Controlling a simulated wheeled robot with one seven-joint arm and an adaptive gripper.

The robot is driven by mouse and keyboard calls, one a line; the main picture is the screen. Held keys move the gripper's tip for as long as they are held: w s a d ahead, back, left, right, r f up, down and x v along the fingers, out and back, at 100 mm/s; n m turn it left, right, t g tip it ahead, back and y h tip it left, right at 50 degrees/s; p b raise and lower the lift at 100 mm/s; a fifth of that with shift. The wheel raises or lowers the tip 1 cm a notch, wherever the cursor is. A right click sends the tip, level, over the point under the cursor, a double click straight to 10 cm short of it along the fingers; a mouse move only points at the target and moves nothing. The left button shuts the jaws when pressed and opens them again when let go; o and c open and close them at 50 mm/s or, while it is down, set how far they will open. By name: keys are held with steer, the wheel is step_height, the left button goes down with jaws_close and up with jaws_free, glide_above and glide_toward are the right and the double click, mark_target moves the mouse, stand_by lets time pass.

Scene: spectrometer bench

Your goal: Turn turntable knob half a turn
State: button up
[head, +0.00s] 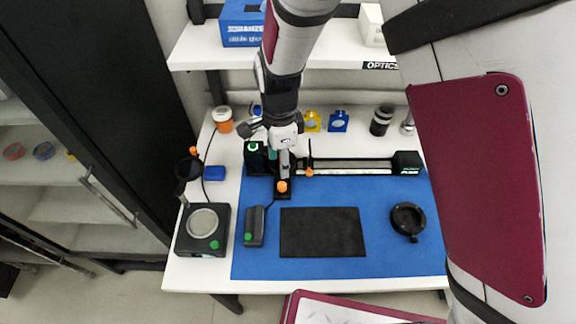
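My gripper (284,168) points down at the back middle of the blue mat (385,245), beside the left end of a black rail device. An orange knob (282,187) sits on a black block just in front of my fingertips. It looks close to them, but I cannot tell whether they touch. My gripper and arm hide part of the device behind the knob. The finger gap is too small to make out. No part is clearly marked as the turntable.
A black pad (322,232) and a black ring (407,219) lie on the mat. A box with a round grey plate (203,222) stands at left, with a small black unit (255,226) beside it. Small bottles and blocks line the back. A shelf (330,55) overhangs behind.

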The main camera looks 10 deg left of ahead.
mark_target(282, 185)
step_height(282, 185, down, 8)
steer(key=b, duration=0.4)
steer(key=shift+w+f+b, duration=0.15)
steer(key=shift+f+b, duration=0.1)
steer(key=shift+b, duration=0.05)
steer(key=shift+f+b, duration=0.35)
steer(key=shift+f, duration=0.2)
steer(key=shift+s, duration=0.2)
jaws_close()
